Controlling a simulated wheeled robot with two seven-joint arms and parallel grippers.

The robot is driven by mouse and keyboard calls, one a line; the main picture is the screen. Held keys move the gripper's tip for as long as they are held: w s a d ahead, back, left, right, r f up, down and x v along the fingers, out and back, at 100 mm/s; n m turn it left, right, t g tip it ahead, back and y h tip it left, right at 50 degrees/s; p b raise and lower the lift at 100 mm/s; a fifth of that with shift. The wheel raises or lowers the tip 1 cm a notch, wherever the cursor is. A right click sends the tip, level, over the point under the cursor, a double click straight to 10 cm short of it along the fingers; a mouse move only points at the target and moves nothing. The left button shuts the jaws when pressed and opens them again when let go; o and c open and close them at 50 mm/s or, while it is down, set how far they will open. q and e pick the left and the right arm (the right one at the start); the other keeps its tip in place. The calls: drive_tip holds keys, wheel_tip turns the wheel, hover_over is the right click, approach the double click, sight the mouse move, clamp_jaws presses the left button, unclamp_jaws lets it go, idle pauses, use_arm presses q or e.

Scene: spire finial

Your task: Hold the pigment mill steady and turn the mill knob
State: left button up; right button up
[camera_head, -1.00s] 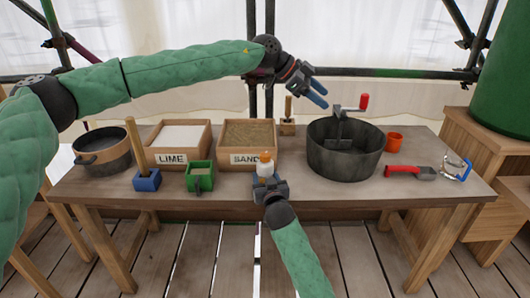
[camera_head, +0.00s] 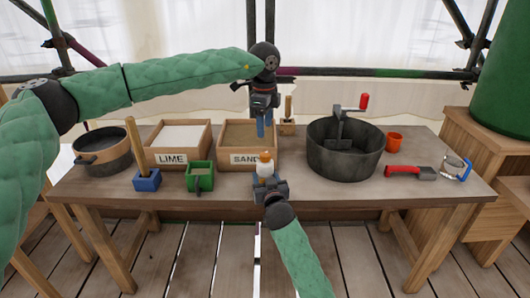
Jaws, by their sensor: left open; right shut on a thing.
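The pigment mill (camera_head: 264,169) stands upright near the table's front edge, in front of the sand box. It has a white body and an orange knob (camera_head: 265,156) on top. My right gripper (camera_head: 267,183) is shut on the mill's lower body from the front and hides its base. My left gripper (camera_head: 265,127) is open and empty. It points down above the mill and the sand box, with its blue fingers apart from the knob.
The sand box (camera_head: 234,159) and lime box (camera_head: 169,158) stand behind. A green container (camera_head: 199,177) and a blue block with a wooden handle (camera_head: 146,180) are to the left. A large dark tub (camera_head: 344,163) with a red-handled crank is to the right.

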sight(265, 154)
use_arm(q)
wheel_tip(265, 154, down, 10)
drive_tip(key=shift+w+f, duration=0.15)
drive_tip(key=shift+f, duration=0.05)
idle(0.3)
drive_tip(key=c, duration=1)
